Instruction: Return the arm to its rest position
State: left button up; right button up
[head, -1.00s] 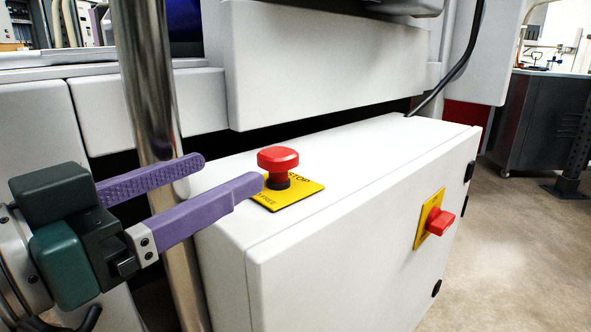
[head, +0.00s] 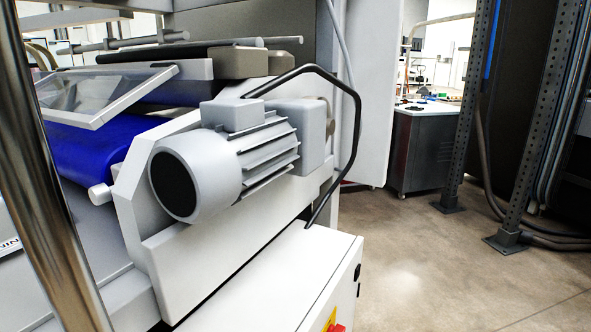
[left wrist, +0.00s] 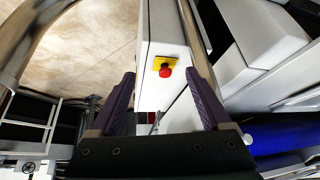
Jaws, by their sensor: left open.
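My left gripper (left wrist: 158,75) shows in the left wrist view with its two purple fingers apart and nothing between them. Beyond the fingertips, a red knob on a yellow plate (left wrist: 164,68) sits on the white cabinet (left wrist: 165,25). I cannot tell how far the fingers are from it. In the head view the white cabinet (head: 290,270) stands at the bottom, with a red switch on a yellow plate (head: 334,321) cut off by the lower edge. Neither of my grippers is in the head view.
A grey motor (head: 215,170) and a black bent bar (head: 350,125) stick out above the cabinet. A shiny metal post (head: 45,190) stands at the left. A blue roller (head: 90,150) lies behind it. The floor (head: 430,265) at the right is clear up to the metal uprights (head: 530,140).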

pick_arm(q)
jog(key=s+r+g+p, duration=0.1)
jog(key=s+r+p, duration=0.1)
jog(key=r+p, duration=1.8)
jog(key=s+r+g+p, duration=0.1)
jog(key=s+r+p, duration=0.1)
jog(key=r+p, duration=1.8)
notch_tip(320, 180, up, 3)
jog(key=shift+s+a+f+n+y+p, duration=0.1)
jog(key=shift+s+a+n+y+p, duration=0.05)
jog(key=shift+a+n+y+p, duration=0.25)
pick_arm(e)
notch_tip(320, 180, up, 44)
